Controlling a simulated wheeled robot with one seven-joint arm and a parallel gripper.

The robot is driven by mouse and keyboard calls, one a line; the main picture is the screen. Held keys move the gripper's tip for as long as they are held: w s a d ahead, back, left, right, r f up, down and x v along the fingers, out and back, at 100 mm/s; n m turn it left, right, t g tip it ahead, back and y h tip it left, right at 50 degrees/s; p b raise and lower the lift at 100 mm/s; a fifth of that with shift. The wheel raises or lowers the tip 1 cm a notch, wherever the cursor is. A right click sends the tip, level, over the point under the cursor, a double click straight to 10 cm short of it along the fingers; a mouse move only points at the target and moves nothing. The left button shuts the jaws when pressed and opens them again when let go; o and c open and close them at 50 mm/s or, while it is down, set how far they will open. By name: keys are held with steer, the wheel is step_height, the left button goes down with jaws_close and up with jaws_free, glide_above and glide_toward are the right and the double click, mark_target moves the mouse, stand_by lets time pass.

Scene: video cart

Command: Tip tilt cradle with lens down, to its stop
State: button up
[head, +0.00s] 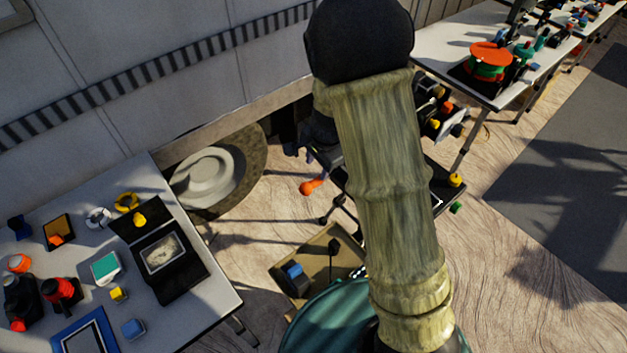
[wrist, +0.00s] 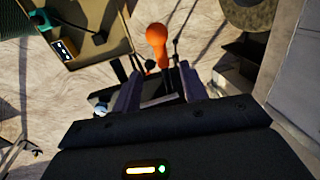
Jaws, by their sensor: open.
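My gripper (wrist: 160,82) is open in the wrist view, its two grey-purple fingers apart. An orange knob (wrist: 156,36) on a short stem stands just beyond the fingertips, in line with the gap. The fingers do not visibly hold it. In the head view, the same orange knob (head: 312,187) sticks out at the left of the cart, below my gripper (head: 303,152). A dark device (head: 434,108) with coloured knobs shows to the right of my arm. My arm hides most of the cart, and I cannot make out the tilt cradle or lens clearly.
A table (head: 215,298) with a black case, small blocks and other items stands at lower left. A brown open box (head: 318,248) lies below the cart. A long table (head: 452,48) with a red-and-green reel is at upper right. Open floor (head: 520,225) lies right.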

mark_target(313, 182)
steer(key=f, duration=0.3)
steer(key=w+f, duration=0.1)
steer(key=f, duration=0.4)
steer(key=shift+w+a+f, duration=0.2)
steer(key=shift+a+f, duration=0.15)
steer(key=shift+a, duration=0.05)
steer(key=shift+a, duration=0.1)
steer(key=c, duration=0.9)
jaws_close()
